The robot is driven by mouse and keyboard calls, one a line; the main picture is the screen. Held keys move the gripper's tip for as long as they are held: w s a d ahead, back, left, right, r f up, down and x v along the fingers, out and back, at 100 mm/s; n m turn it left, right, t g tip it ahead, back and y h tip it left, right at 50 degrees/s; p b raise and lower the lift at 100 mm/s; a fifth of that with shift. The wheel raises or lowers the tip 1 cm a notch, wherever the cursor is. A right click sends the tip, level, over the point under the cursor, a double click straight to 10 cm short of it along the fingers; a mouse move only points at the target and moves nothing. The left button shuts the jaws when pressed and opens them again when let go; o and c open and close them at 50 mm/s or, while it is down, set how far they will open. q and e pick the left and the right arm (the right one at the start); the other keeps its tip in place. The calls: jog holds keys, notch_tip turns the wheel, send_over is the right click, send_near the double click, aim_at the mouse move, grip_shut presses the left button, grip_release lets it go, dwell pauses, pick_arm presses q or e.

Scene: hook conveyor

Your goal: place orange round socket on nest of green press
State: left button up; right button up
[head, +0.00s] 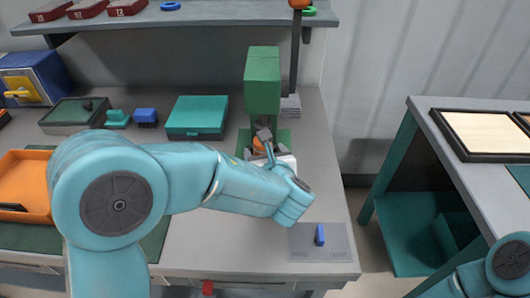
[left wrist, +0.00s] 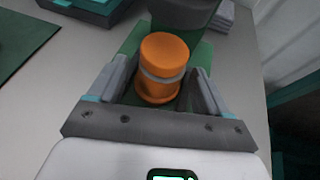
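The orange round socket (left wrist: 163,68) has a grey band around its middle. It stands between the spread fingers of my left gripper (left wrist: 162,85), with a gap visible at least on the left. In the head view the socket (head: 259,146) shows partly behind my gripper (head: 264,140), below the head of the green press (head: 263,82). The green press base (left wrist: 136,40) is under and around the socket; the nest itself is hidden, so I cannot tell how the socket is seated. My right gripper is out of view; only part of the right arm shows at lower right.
A teal case (head: 197,117), a blue block (head: 146,116) and an orange tray (head: 24,185) lie on the bench to the left. A grey mat (head: 318,242) with a blue piece (head: 320,235) is at front right. A dark post rises behind the press.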

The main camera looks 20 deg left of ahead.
pick_arm(q)
jog(key=v, duration=1.1)
jog(key=shift+s+r, duration=0.2)
jog(key=shift+s, duration=0.1)
jog(key=shift+d, duration=0.15)
